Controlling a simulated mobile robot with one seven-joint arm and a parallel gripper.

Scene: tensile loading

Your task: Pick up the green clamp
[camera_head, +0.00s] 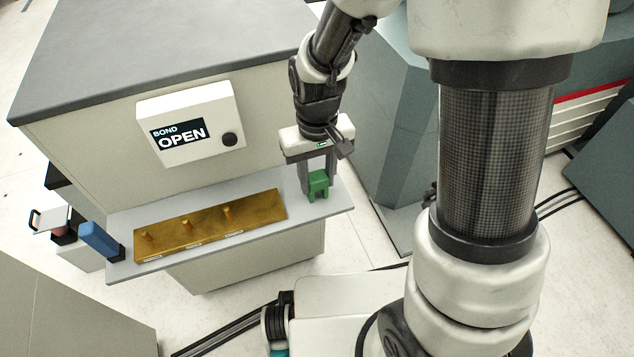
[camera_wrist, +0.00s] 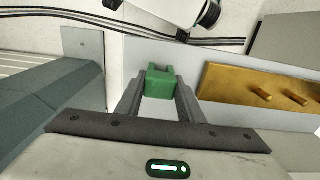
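The green clamp (camera_head: 318,186) stands on the right end of the pale shelf (camera_head: 333,203), a blocky piece with legs pointing down. It also shows in the wrist view (camera_wrist: 160,84), near the top centre. My gripper (camera_head: 317,178) points down over it, with one finger on each side of the clamp. In the wrist view my gripper's fingers (camera_wrist: 159,88) are spread apart around the clamp, with what looks like a narrow gap on each side. The clamp's underside is hard to make out.
A brass plate (camera_head: 255,211) with several upright pegs lies on the shelf left of the clamp. A blue object (camera_head: 98,239) stands at the shelf's left end. A box reading "BOND OPEN" (camera_head: 190,124) is on the cabinet wall behind. A grey-green machine (camera_head: 398,130) stands to the right.

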